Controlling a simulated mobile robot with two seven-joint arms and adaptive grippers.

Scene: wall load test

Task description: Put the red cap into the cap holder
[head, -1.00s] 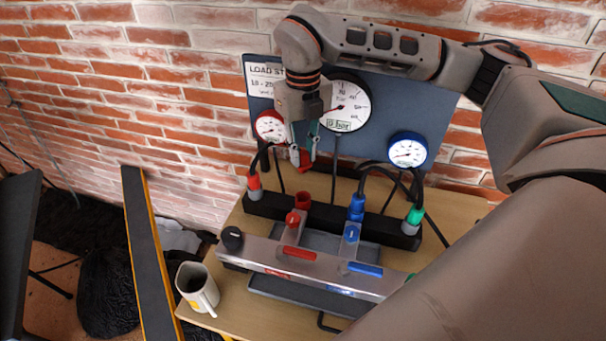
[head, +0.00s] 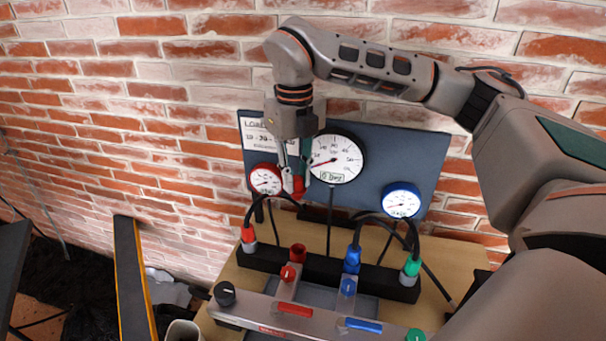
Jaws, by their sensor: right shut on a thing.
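My right gripper (head: 298,184) is shut on the red cap (head: 299,187), a small red piece between its fingertips. The fingers hide part of the cap. It is held in the air in front of the blue gauge board (head: 400,160), right of the red-rimmed gauge (head: 265,179). Below it, and apart from it, a red open-topped socket (head: 298,252) stands at the black block (head: 319,266). I cannot tell which part is the cap holder. My left gripper is not in view.
The big white gauge (head: 340,162) is close beside the gripper. A metal rail with red handle (head: 294,309) and blue handle (head: 364,326) lies in front. A mug (head: 184,331) stands lower left.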

